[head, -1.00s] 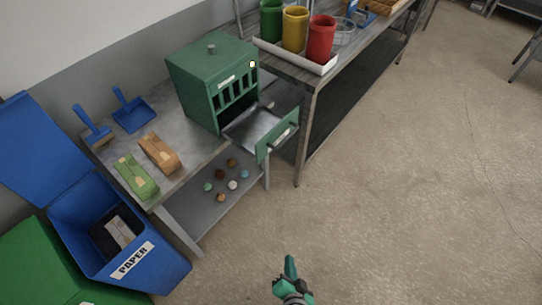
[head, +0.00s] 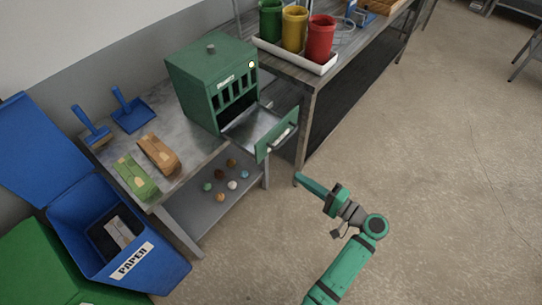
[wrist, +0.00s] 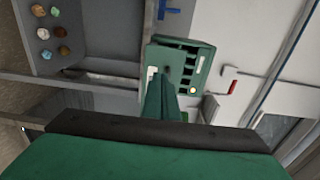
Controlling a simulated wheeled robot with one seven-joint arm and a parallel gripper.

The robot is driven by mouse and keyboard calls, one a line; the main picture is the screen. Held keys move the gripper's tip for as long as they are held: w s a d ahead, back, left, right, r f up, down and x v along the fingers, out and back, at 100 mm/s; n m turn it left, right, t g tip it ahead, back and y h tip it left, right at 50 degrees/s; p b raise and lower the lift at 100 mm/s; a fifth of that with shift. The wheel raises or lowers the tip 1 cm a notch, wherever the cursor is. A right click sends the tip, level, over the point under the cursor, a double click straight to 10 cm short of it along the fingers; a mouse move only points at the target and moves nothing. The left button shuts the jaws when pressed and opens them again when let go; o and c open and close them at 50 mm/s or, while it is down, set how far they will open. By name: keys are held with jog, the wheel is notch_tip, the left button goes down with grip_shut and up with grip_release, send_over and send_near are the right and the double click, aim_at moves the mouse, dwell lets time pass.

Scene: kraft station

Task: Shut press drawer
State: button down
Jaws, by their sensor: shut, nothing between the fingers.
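The green press (head: 212,80) stands on the grey table; it also shows in the wrist view (wrist: 195,48). Its drawer (head: 277,139) is pulled out at the bottom, with a green front, a handle and a grey tray inside that looks empty. My gripper (head: 299,178) is shut and empty, in front of and below the drawer front in the head view, apart from it, pointing toward it. In the wrist view my closed fingers (wrist: 160,100) cover part of the press and drawer.
The work table (head: 313,88) with green, yellow and red cups stands close to the right of the drawer. A lower shelf (head: 207,213) holds several small balls. A blue paper bin (head: 160,276) stands at the left.

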send_near(263, 150)
jog(key=x, duration=0.6)
jog(key=shift+a+f, duration=0.15)
jog(key=shift+a, duration=0.05)
jog(key=shift+w, duration=0.2)
